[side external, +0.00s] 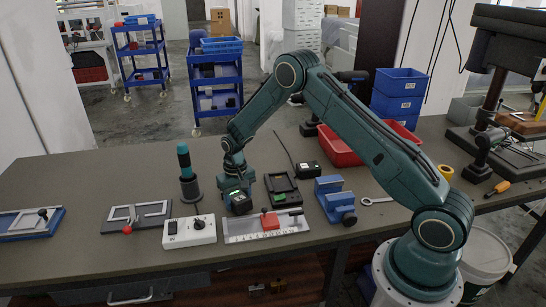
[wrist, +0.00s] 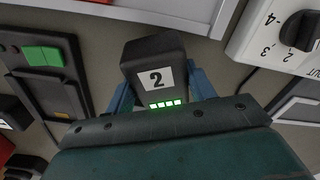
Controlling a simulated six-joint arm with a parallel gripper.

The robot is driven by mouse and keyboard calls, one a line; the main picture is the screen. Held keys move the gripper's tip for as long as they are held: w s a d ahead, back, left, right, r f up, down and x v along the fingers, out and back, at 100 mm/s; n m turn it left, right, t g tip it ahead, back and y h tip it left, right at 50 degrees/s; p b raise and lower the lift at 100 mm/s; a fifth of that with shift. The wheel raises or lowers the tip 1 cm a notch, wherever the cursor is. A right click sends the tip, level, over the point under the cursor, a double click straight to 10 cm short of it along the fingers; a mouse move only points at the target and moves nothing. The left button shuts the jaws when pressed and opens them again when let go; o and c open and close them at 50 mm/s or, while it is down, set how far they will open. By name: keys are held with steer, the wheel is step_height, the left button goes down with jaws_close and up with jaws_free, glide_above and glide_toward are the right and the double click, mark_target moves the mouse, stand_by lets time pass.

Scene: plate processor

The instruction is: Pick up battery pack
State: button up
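The battery pack (wrist: 153,62) is a dark block with a white label reading "2" and a row of lit green lights. In the side view the dark battery pack (side external: 239,204) is at table level below my wrist. My gripper (wrist: 160,85) has its blue fingers on either side of the pack. I cannot tell whether they press on it or stand slightly apart. The lower part of the pack is hidden behind the gripper body in the wrist view.
A black charger-like holder (side external: 282,190) with a green part lies right of the pack. A white dial box (side external: 189,232), a plate with a red block (side external: 268,223) and a blue vise (side external: 334,198) are close by. A dark cylinder with a teal top (side external: 187,174) stands left.

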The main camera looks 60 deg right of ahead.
steer(key=c, duration=0.5)
steer(key=shift+r, duration=0.1)
step_height(320, 180, up, 20)
stand_by(0.5)
stand_by(0.5)
steer(key=m+t+h, duration=0.2)
steer(key=m, duration=0.2)
glide_above(239, 197)
step_height(239, 197, down, 12)
steer(key=shift+a+r, duration=0.1)
steer(key=shift+a, duration=0.05)
steer(key=shift+f+m, duration=0.3)
steer(key=shift+f, duration=0.35)
steer(key=shift+f, duration=0.15)
steer(key=shift+f, duration=3.2)
